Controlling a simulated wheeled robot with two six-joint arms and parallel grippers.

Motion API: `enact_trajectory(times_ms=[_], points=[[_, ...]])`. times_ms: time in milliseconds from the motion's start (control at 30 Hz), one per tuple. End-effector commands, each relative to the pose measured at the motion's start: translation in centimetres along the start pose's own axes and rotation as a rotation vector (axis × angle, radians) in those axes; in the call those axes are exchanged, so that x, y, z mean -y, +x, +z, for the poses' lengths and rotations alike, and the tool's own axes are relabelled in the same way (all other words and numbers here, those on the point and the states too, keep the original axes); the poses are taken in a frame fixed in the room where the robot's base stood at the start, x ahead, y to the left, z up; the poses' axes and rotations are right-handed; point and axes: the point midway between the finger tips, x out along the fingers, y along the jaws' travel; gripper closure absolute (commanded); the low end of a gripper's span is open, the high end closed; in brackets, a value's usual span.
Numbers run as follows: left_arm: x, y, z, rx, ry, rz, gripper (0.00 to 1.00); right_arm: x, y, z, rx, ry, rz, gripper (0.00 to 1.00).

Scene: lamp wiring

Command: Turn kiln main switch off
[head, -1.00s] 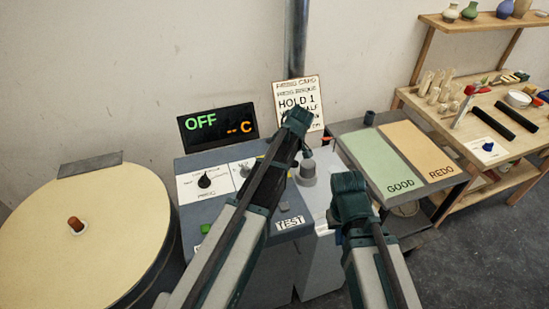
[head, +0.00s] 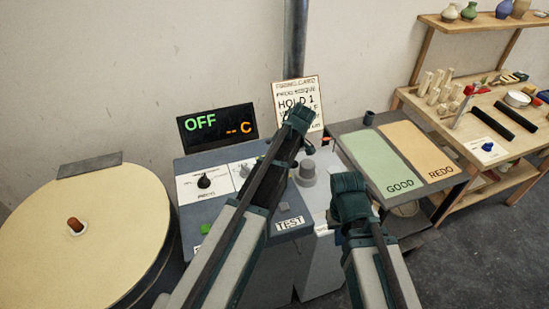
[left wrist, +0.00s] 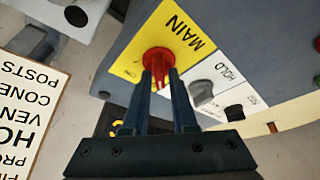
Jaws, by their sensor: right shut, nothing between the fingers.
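The kiln main switch is a red knob (left wrist: 158,62) on a yellow plate (left wrist: 185,30) marked MAIN, in the left wrist view. My left gripper (left wrist: 161,80) has its two fingers on either side of the knob's red handle. I cannot tell whether they press on it. In the head view my left arm hides the switch. The kiln display (head: 217,127) shows a green OFF and an orange "-- C". My right gripper (head: 350,195) is shut and empty, in front of the grey stand right of the control box.
The control box (head: 288,224) has a black dial (head: 204,181) and a TEST label. The round kiln lid (head: 60,262) is at the left. A firing card (head: 312,88) stands behind my left wrist. Right are a GOOD/REDO table (head: 412,158) and a wooden workbench (head: 460,130).

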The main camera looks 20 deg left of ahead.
Motion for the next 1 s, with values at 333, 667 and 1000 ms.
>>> enact_trajectory(times_ms=[333, 667, 1000], points=[[0.0, 0.0, 0.0, -0.001, 0.001, 0.001, 0.54, 0.0, 0.0, 0.0, 0.000, 0.000, 0.000, 1.00], [-0.1, -1.6, -0.2, -0.002, 0.002, 0.002, 0.54, -0.1, -1.5, 0.1, 0.000, 0.000, 0.000, 1.00], [-0.1, -6.7, -0.3, -0.002, 0.003, 0.002, 0.54, -0.6, -6.2, 0.4, 0.000, -0.002, 0.000, 1.00]])
